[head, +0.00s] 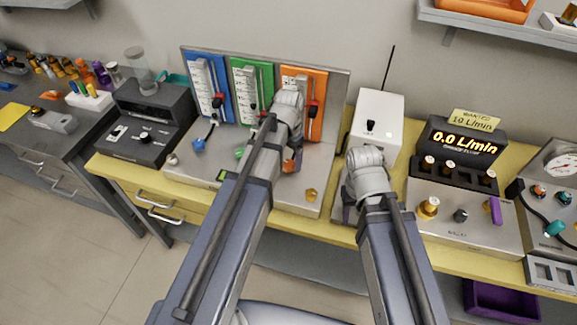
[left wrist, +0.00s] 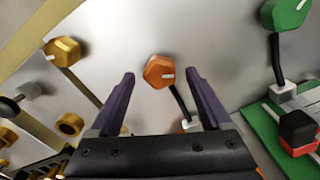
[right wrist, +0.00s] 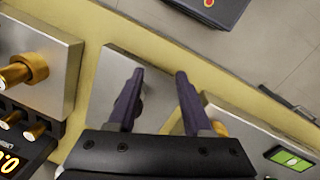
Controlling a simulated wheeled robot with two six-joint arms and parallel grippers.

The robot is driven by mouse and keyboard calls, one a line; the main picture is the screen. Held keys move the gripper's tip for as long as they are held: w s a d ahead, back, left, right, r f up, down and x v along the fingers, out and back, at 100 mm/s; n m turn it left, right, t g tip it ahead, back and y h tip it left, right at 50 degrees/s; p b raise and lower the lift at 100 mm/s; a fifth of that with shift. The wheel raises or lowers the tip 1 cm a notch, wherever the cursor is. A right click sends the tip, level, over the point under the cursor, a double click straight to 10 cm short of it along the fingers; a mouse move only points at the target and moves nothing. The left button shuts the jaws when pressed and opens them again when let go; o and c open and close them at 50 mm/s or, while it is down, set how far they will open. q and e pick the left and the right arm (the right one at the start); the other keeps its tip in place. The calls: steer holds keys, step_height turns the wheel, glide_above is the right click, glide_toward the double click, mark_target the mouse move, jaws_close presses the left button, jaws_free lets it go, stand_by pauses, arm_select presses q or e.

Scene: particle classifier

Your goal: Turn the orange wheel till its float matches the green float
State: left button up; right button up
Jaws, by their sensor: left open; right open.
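The orange wheel (left wrist: 158,72), a faceted knob with a white mark, lies between the spread fingers of my left gripper (left wrist: 161,76) in the left wrist view. Gaps show on both sides of it. In the head view the orange wheel (head: 291,165) is partly hidden by my left arm. The green panel (head: 262,80) has a red-and-black float block (head: 254,117), a little lower in the picture. My right gripper (right wrist: 160,74) is open and empty over a grey plate.
The green wheel (left wrist: 285,14) and blue wheel (head: 198,144) sit on the same metal base. A gold knob (head: 311,194) is at its front right. A white box (head: 376,122) and a display reading 0.0 L/min (head: 464,143) stand to the right. A dark box (head: 152,112) stands left.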

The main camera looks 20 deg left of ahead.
arm_select(q)
steer(key=shift+f, duration=0.25)
jaws_close()
stand_by(0.6)
